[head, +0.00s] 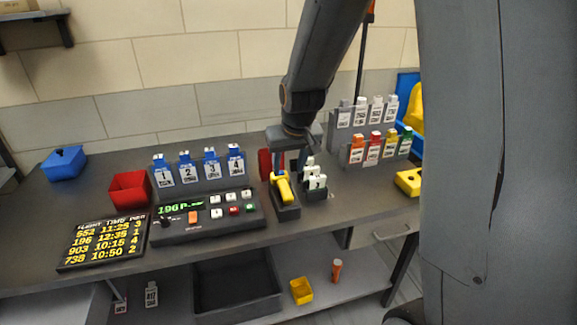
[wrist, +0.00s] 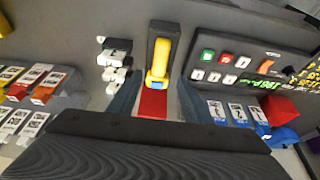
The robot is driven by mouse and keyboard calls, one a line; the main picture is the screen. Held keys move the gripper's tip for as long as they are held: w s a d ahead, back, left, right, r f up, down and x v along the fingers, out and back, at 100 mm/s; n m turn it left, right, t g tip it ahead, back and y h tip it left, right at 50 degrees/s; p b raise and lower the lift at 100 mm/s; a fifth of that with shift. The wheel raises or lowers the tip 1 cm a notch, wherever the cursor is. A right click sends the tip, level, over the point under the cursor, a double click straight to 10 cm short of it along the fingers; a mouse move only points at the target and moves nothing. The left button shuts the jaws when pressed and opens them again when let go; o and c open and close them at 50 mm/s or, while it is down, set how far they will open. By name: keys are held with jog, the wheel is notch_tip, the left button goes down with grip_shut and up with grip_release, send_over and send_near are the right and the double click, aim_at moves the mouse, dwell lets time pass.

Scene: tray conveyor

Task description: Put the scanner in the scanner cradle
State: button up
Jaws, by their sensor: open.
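The scanner (head: 283,188) is yellow with a blue end and rests tilted in a dark cradle (head: 287,213) on the counter. In the wrist view the scanner (wrist: 160,55) lies along the dark cradle (wrist: 161,30), its blue end toward my gripper. My gripper (head: 284,168) is just behind the scanner in the head view, open, with its fingers apart. In the wrist view the scanner's blue end is just beyond the fingertips (wrist: 155,95), and a red piece (wrist: 153,103) shows between the fingers. I cannot tell whether the fingers touch the scanner.
White-topped items (head: 314,180) stand close right of the cradle. A control panel (head: 205,215) with a green display is at its left. Also left are a row of blue-topped tags (head: 199,167), a red bin (head: 129,190) and a black board (head: 103,243). Coloured-topped tags (head: 375,148) stand right.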

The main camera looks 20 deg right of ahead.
jog(key=s+f+g, duration=0.1)
jog(key=s+g, duration=0.2)
jog(key=s, duration=1.8)
jog(key=shift+f, duration=0.3)
jog(key=shift+a, duration=0.1)
jog(key=shift+w+f+b, duration=0.1)
jog(key=shift+f+b, duration=0.25)
jog(key=shift+f, duration=0.05)
jog(key=c, duration=0.4)
jog(key=shift+o, duration=0.2)
jog(key=shift+a, duration=0.15)
